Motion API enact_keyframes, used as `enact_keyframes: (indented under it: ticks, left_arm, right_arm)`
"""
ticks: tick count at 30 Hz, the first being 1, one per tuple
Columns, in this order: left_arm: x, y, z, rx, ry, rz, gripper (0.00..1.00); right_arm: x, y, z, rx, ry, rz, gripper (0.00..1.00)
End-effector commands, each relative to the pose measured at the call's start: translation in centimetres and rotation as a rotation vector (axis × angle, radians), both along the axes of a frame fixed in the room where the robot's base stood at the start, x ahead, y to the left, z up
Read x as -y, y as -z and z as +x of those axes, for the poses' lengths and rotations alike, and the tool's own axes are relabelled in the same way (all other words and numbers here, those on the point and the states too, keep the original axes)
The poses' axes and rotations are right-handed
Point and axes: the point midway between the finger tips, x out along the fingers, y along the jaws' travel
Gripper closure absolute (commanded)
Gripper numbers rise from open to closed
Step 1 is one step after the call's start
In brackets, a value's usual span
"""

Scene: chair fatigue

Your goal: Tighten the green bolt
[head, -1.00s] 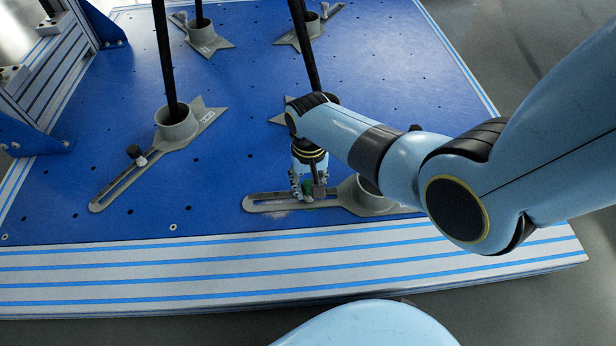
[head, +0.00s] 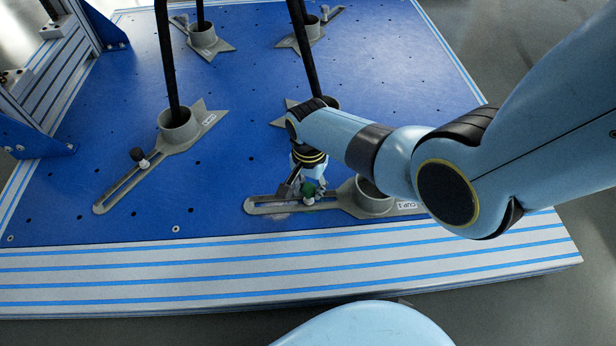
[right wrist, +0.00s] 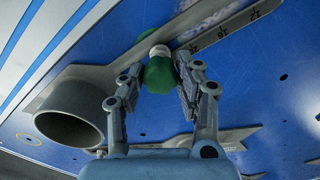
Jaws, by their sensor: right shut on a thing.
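The green bolt (head: 308,190) stands in the slot of the grey cup bracket labelled CUP 1 (head: 262,206), near the front edge of the blue platform. In the right wrist view the green bolt head (right wrist: 160,74) sits between my finger pads, with a pale collar beyond it against the slotted arm. My right gripper (head: 305,188) reaches down from above and is shut on the green bolt; it also shows in the right wrist view (right wrist: 159,88). The fingers partly cover the bolt in the head view. My left gripper is not in view.
The bracket's round cup (head: 374,197) stands just right of the bolt. Another slotted bracket (head: 120,186) with a black knob (head: 137,154) lies to the left. Black chair legs (head: 166,60) rise from cups behind. The blue platform (head: 230,190) between the brackets is clear.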

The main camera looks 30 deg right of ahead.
Motion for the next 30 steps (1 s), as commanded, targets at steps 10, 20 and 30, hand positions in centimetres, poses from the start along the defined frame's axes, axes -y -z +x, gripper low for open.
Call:
enact_keyframes:
  ticks: [10, 20, 30]
  left_arm:
    - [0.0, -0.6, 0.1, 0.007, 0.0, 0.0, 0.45]
    - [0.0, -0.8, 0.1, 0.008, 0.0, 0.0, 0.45]
    - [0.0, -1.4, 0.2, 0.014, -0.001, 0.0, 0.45]
  right_arm:
    - [0.0, -0.2, 0.1, 0.003, 0.214, 0.0, 1.0]
    - [0.0, 0.0, 0.1, 0.002, 0.349, -0.001, 1.0]
    - [0.0, -0.1, 0.1, 0.003, 0.643, 0.0, 1.0]
